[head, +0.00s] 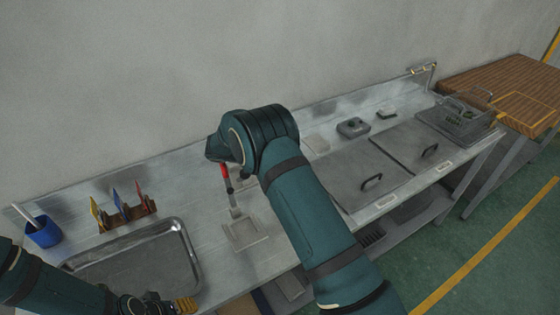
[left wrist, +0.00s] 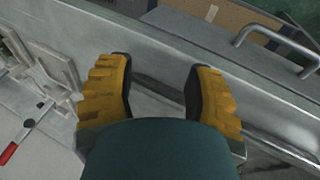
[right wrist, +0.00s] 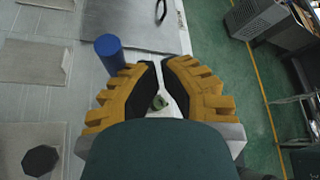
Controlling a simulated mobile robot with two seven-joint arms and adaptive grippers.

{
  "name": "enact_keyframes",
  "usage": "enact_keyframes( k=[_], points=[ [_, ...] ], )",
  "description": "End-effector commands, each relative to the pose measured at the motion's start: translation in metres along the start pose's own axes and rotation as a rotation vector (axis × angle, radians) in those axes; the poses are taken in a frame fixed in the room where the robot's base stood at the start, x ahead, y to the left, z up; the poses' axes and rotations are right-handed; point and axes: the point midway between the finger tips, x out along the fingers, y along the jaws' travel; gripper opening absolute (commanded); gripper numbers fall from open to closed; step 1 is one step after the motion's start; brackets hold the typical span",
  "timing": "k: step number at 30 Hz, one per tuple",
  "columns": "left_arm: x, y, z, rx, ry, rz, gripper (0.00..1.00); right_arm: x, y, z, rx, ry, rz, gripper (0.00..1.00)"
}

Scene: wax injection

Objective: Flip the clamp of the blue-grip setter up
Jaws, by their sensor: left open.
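A blue cylinder, seemingly the blue grip (right wrist: 108,52), shows in the right wrist view just beyond the left-hand finger of my right gripper (right wrist: 162,72). I cannot tell whether they touch. The fingers of that gripper are close together with a narrow gap; a small greenish thing shows low in the gap. The setter's base and clamp are not clearly visible. In the head view my right arm hides that part of the bench and its own gripper. My left gripper (left wrist: 158,85) is open and empty over the front edge of the bench; it also shows in the head view (head: 185,304).
A red-grip setter (head: 226,178) stands on the bench, left of my right forearm. A metal tray (head: 193,262), a blue cup (head: 42,234) and a rack with coloured tools (head: 127,218) are at the left. Handled plates (head: 405,150) lie at the right.

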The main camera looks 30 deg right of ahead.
Motion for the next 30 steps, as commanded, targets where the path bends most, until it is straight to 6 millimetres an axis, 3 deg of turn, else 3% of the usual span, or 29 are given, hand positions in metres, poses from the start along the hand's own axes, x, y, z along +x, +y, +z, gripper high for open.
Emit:
enact_keyframes(
  k=[11,24,30],
  points=[
    [0.0,0.0,0.0,0.0,0.0,0.0,0.52,-0.006,0.0,0.0,0.001,-0.001,0.001,0.0],
    [0.0,0.0,0.0,0.0,0.0,0.0,0.52,-0.087,0.001,0.0,0.001,-0.001,0.003,0.0],
    [0.0,0.0,0.0,0.0,0.0,0.0,0.52,-0.112,0.0,0.0,0.0,-0.001,0.001,0.0]
  ],
)
